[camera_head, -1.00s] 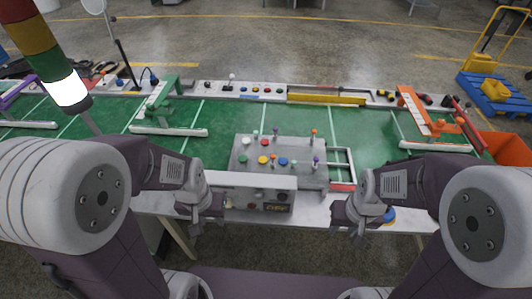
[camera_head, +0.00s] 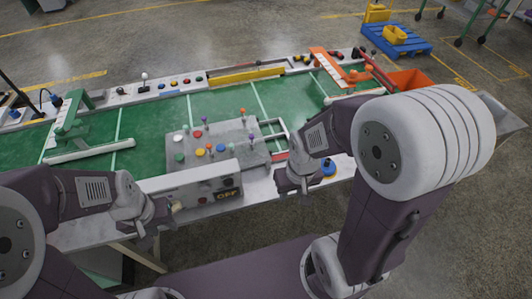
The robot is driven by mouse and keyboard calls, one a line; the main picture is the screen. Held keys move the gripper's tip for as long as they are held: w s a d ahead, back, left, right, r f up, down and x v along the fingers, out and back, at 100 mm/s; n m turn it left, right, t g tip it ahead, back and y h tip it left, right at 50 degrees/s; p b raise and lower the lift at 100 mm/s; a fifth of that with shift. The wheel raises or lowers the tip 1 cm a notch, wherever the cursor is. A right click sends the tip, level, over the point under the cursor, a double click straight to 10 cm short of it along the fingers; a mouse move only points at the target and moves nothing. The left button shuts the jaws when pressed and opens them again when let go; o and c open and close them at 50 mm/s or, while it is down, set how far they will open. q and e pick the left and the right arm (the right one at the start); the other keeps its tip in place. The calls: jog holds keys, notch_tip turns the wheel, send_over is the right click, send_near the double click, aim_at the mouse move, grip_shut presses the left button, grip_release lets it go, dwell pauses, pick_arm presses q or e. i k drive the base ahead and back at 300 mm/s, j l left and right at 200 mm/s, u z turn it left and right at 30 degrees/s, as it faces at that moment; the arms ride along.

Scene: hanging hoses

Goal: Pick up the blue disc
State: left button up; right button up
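A grey control panel (camera_head: 228,130) sits on the green-topped bench, bearing coloured discs and upright pegs. A small blue disc (camera_head: 221,148) lies on the panel, right of an orange-topped peg and a yellow disc (camera_head: 199,153). Another round blue piece (camera_head: 328,169) with some yellow sits on the bench's front edge, just right of my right gripper. My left gripper (camera_head: 160,216) is in front of the bench's front edge, left of the panel's front box. My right gripper (camera_head: 292,186) is at the front edge, right of that box. Both sets of fingers are too small to read clearly.
The panel also bears red (camera_head: 198,133), green (camera_head: 179,157) and white (camera_head: 178,139) discs, with several pegs standing among them. A white-framed rack (camera_head: 273,138) adjoins the panel's right side. An orange bin (camera_head: 408,82) stands at the bench's right end.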

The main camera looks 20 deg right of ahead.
aim_at(328, 166)
jog(key=z, duration=1.4)
